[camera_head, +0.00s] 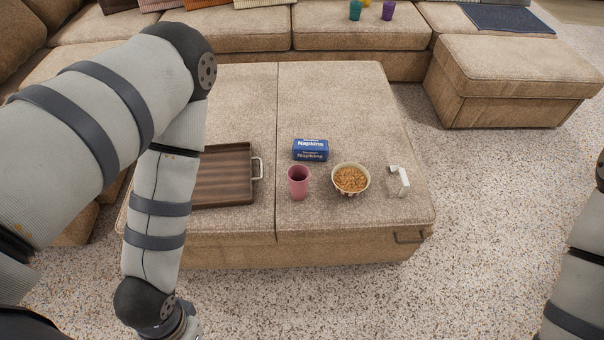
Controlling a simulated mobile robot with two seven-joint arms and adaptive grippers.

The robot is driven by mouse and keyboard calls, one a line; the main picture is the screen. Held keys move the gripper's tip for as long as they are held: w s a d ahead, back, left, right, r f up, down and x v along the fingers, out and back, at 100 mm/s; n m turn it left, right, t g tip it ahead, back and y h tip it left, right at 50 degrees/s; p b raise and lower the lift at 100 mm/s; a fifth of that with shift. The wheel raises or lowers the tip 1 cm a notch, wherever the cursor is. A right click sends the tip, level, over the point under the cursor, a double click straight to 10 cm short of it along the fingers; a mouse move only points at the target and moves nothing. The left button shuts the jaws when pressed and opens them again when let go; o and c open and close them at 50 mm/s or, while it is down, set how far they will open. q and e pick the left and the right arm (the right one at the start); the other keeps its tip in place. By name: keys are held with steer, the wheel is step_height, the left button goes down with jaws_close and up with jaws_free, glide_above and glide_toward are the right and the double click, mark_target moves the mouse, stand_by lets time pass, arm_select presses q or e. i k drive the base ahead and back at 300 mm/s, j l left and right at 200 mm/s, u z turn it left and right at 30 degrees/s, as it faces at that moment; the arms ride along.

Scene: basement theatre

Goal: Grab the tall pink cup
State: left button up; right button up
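A tall pink cup (298,184) stands upright on the beige upholstered ottoman (330,88), near its front edge and just right of the middle seam. Its open rim faces up and nothing touches it. My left arm comes in from the left and bends down in front of the ottoman's left part; its gripper is below the picture. Only part of my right arm shows at the right edge, and its gripper is out of view.
A brown tray (221,191) lies left of the cup, partly behind my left arm. A blue napkin pack (310,150) is behind it. A snack bowl (351,180) and a small clear-and-white item (398,182) stand to its right. A sofa (340,27) with several coloured cups is behind.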

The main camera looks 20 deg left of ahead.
mark_target(298, 175)
steer(key=i+l+u, duration=0.2)
steer(key=i+u, duration=0.15)
steer(key=i+l+u, duration=0.4)
steer(key=i+j, duration=0.05)
